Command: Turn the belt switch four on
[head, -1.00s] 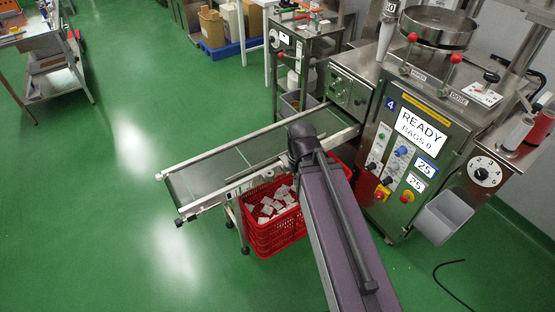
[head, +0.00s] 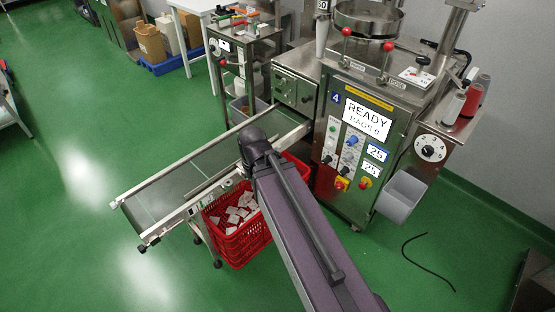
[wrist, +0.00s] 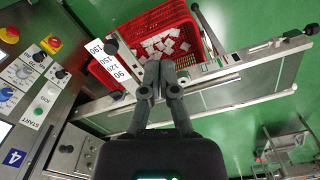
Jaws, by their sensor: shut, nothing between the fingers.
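The packing machine marked 4 (head: 366,128) stands right of centre in the head view, its display reading READY, BAGS 0. Its panel carries two small black switches (wrist: 40,57) (wrist: 60,74), which show at the left of the wrist view; their labels and positions are too small to tell. My gripper (wrist: 159,68) is shut and empty, above the edge of the conveyor, right of the panel and apart from the switches. In the head view my arm hides the gripper. The conveyor belt (head: 165,172) runs out from the machine, empty of bags.
A red basket (head: 240,246) of white teabags stands under the conveyor. A blue knob (wrist: 6,93), green start button (wrist: 38,111), yellow-red switch (wrist: 52,43) and red stop button (wrist: 10,33) sit near the black switches. A grey bin (head: 402,196) hangs right. Green floor is open at left.

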